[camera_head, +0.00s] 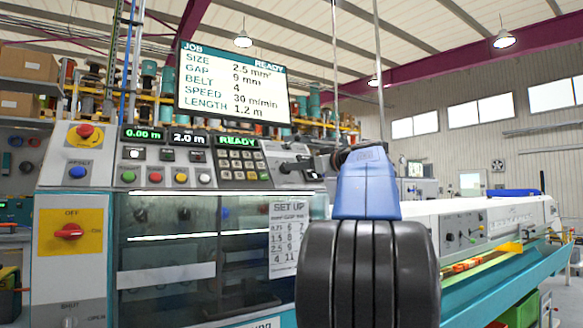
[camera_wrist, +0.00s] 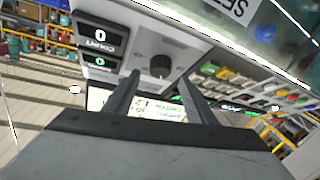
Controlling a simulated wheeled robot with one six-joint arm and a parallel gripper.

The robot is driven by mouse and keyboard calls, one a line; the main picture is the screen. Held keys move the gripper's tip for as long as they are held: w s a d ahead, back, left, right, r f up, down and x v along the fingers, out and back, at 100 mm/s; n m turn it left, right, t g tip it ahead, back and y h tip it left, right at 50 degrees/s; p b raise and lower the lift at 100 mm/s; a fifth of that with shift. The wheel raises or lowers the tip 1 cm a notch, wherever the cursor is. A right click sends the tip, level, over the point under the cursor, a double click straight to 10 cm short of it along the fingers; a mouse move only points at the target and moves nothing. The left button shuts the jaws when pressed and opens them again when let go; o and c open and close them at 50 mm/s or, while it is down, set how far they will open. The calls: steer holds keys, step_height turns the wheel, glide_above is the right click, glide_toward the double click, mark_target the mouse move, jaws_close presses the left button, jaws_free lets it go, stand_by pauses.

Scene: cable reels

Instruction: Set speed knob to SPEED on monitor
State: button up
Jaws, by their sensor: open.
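The monitor (camera_head: 232,83) in the head view reads SIZE 2.5 mm², GAP 9 mm, BELT 4, SPEED 30 m/min, LENGTH 1.2 m, with READY at its top. In the wrist view a round dark knob (camera_wrist: 160,67) sits on a pale panel plate; its scale is too small to read. My gripper (camera_wrist: 159,78) is open, its two fingers pointing at the panel on either side of the knob. I cannot tell whether they touch it. In the head view my gripper (camera_head: 298,168) is at the right end of the control panel, and the knob is hidden there.
The control panel (camera_head: 190,165) carries coloured buttons, a keypad and small displays. A red emergency stop (camera_head: 85,132) and a red rotary switch (camera_head: 69,231) are at the left. A SET UP chart (camera_head: 287,240) hangs below. A long conveyor section (camera_head: 480,222) extends right.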

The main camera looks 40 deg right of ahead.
steer(key=shift+w+d, duration=0.1)
steer(key=shift+w, duration=2.15)
steer(key=c, duration=1)
